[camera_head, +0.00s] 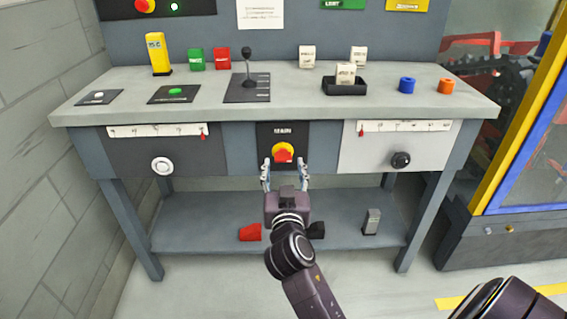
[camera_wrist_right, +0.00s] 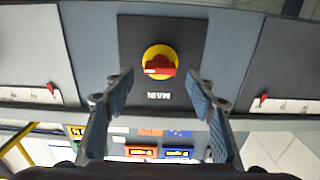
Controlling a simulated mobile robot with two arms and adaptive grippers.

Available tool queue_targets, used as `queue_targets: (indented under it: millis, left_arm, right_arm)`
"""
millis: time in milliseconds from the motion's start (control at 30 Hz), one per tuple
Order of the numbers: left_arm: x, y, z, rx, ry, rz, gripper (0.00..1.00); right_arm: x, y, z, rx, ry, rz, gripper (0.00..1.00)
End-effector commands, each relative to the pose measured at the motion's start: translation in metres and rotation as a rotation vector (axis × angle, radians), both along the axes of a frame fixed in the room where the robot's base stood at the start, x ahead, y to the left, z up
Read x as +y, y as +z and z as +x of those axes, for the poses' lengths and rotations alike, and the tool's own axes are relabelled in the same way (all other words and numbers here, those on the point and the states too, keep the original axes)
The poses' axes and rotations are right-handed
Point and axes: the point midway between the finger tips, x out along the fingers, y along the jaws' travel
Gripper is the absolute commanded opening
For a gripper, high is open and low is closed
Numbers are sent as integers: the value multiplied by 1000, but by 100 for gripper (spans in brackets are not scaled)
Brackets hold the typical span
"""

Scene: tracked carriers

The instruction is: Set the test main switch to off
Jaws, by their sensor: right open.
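The main switch (camera_head: 283,153) is a red rotary handle on a round yellow base, set in a black panel on the front of the bench. In the right wrist view the switch (camera_wrist_right: 160,64) appears upside down above the word MAIN, with its red grip lying roughly crosswise. My right gripper (camera_head: 285,168) is open just in front of and slightly below the switch. In the right wrist view its fingers (camera_wrist_right: 163,82) stand on both sides of the switch, apart from it, with nothing between them. My left gripper is not visible.
The bench top (camera_head: 315,104) carries a lever (camera_head: 248,66), a black tray (camera_head: 344,86) and several small blocks. Left and right of the switch are a white knob (camera_head: 162,166) and a black knob (camera_head: 401,160), each below a scale. A lower shelf (camera_head: 200,228) holds several items.

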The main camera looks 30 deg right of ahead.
Motion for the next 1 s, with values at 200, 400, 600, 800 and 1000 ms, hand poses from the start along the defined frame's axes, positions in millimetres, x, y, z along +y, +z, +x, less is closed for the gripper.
queue_targets:
  millis: [200, 400, 600, 800, 1000]
  left_arm:
    - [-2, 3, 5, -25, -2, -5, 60]
    - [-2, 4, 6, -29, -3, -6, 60]
    - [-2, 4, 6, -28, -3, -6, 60]
    - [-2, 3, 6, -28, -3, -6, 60]
    - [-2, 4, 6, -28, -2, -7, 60]
  right_arm:
    - [-12, -1, 21, 2, 1, -1, 51]
    - [-14, -1, 24, 2, 1, 1, 51]
    - [-14, -1, 23, 2, 1, 0, 42]
    - [-14, -1, 23, 2, 1, 0, 20]
    - [-14, -1, 23, 3, 1, -1, 9]
